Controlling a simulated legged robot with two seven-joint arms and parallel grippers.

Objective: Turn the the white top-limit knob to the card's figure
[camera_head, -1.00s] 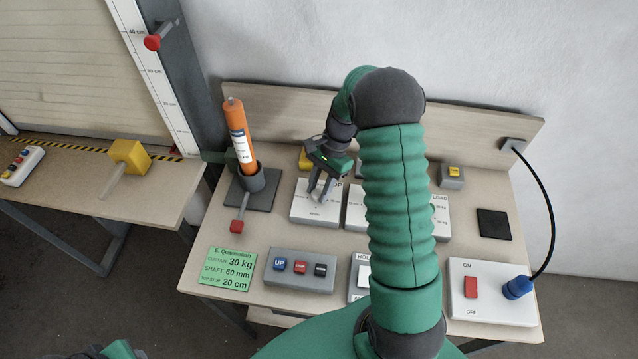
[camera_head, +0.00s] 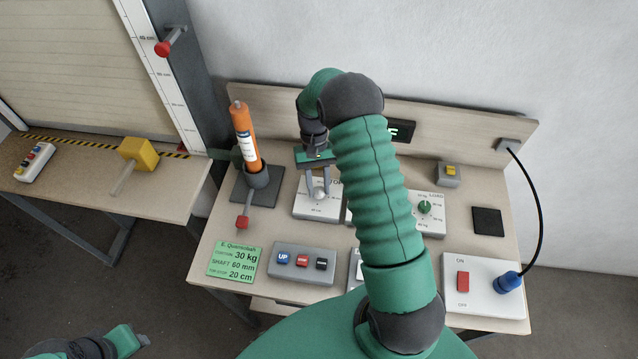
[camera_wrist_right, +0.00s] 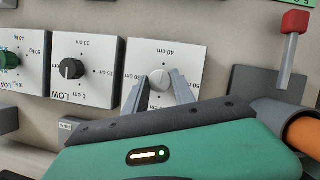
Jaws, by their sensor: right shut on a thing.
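The white top-limit knob (camera_wrist_right: 160,79) sits on a white plate (camera_wrist_right: 188,52) with centimetre marks, including 40 cm and 30 cm. I cannot read the knob's pointer. The knob also shows in the head view (camera_head: 320,195). My right gripper (camera_head: 319,194) is shut on the knob, with one finger on each side, as the right wrist view shows. The green card (camera_head: 234,265) lies at the table's front left and reads 30 kg, shaft 60 mm, top stop 20 cm. My left gripper (camera_head: 122,342) is at the lower left, away from the table, its fingers unclear.
A black LOW knob (camera_wrist_right: 71,69) and a green LOAD knob (camera_head: 424,207) are on neighbouring plates. A button box (camera_head: 302,263) lies in front. My right arm hides the table's middle.

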